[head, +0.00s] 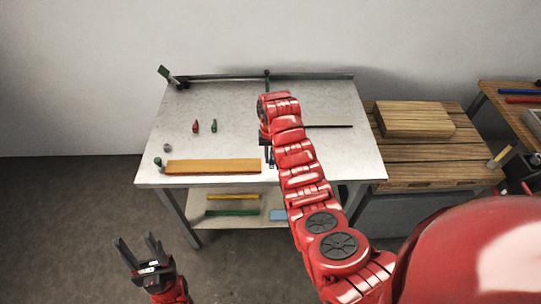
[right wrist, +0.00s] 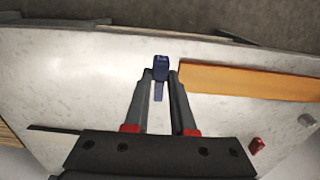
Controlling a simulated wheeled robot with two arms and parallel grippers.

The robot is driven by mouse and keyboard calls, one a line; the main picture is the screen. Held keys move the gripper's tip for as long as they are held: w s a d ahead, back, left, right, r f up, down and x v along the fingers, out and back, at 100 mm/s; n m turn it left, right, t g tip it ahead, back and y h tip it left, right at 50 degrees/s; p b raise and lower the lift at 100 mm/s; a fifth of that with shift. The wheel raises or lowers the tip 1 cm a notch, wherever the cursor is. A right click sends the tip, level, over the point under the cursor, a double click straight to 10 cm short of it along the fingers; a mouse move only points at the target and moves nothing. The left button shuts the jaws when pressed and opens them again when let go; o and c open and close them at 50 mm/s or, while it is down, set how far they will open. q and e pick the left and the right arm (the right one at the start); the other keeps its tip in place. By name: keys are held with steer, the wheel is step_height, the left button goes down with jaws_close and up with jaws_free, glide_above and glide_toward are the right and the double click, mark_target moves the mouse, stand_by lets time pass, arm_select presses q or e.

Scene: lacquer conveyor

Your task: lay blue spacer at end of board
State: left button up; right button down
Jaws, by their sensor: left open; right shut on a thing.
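The orange board (head: 213,167) lies flat along the front of the light table, and it also shows in the right wrist view (right wrist: 250,82). My right gripper (head: 269,160) is at the board's right end. In the right wrist view my right gripper (right wrist: 160,76) is shut on the small blue spacer (right wrist: 161,66). One finger is between the spacer and the board's end, close beside the board. I cannot tell whether the spacer touches the table. My left gripper (head: 136,241) is open and empty, low in front of the table.
A small red piece (head: 195,126), a green piece (head: 214,126) and a grey cylinder (head: 167,148) stand behind the board. A metal rail (head: 225,77) runs along the table's back. A dark strip (head: 329,126) lies right of my arm. A wooden bench (head: 430,150) adjoins the right.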

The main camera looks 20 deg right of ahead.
steer(key=shift+d, duration=0.1)
steer(key=shift+s+f+b, duration=0.1)
steer(key=shift+b, duration=0.25)
steer(key=shift+f+b, duration=0.6)
steer(key=shift+f, duration=0.35)
steer(key=shift+f+b, duration=1.3)
steer(key=shift+f, duration=0.8)
steer(key=c, duration=0.7)
jaws_free()
steer(key=shift+r, duration=0.1)
